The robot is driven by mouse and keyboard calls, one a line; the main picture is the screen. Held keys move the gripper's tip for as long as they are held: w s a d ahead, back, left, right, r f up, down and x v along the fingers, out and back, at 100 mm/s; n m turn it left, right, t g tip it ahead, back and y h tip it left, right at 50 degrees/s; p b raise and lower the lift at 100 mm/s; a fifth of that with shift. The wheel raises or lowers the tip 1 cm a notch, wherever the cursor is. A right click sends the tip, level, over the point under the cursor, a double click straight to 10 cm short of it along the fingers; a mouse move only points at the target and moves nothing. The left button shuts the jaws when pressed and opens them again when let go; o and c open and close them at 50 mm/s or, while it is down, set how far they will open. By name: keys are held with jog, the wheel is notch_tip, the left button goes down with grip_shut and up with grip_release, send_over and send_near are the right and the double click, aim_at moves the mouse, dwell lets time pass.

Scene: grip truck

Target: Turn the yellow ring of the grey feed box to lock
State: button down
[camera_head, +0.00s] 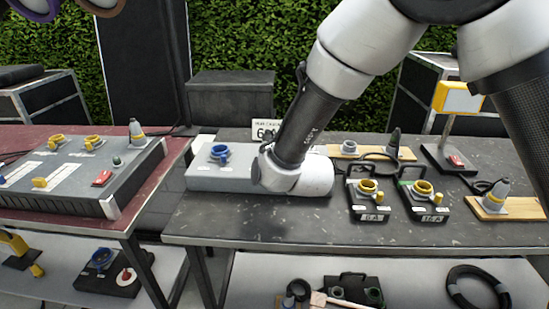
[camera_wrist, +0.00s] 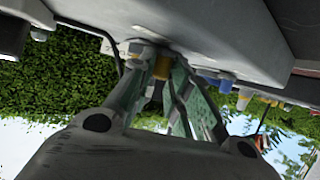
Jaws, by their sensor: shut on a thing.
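The grey feed box (camera_head: 232,179) lies on the dark table in the head view, with a blue socket (camera_head: 220,153) on its left part. My arm's wrist covers its right part, so the yellow ring and my gripper are hidden there. In the wrist view the grey box (camera_wrist: 225,35) fills the top, tilted, and the blue socket (camera_wrist: 215,80) shows to the right. My gripper (camera_wrist: 158,76) is at the box, its green-grey fingers on either side of the yellow ring (camera_wrist: 162,67) and shut on it. The fingers partly cover the ring; its turn position cannot be told.
Two black boxes with yellow sockets (camera_head: 368,210) (camera_head: 425,211) stand to the right of my wrist. A grey plug on a wooden board (camera_head: 507,206) is further right. A grey console (camera_head: 80,175) stands on the red table at left. The front of the dark table is clear.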

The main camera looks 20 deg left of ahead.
jog(key=m+t+h, duration=0.1)
jog(key=a+m+h, duration=0.1)
jog(key=a+m+t+h, duration=0.1)
jog(key=m+h, duration=0.1)
jog(key=shift+s+a+t, duration=0.25)
jog(key=shift+s+t, duration=0.05)
jog(key=shift+w+a+r+m+t+h, duration=0.15)
jog(key=shift+a+m+h, duration=0.1)
jog(key=shift+m+h, duration=0.45)
jog(key=shift+s+a+f+m+t+h, duration=0.15)
jog(key=shift+a+m+h, duration=0.1)
jog(key=shift+m+h, duration=0.45)
jog(key=shift+w+r, duration=0.1)
jog(key=shift+w, duration=0.05)
jog(key=c, duration=1.4)
grip_release()
jog(key=v, duration=1.2)
jog(key=shift+a, duration=0.1)
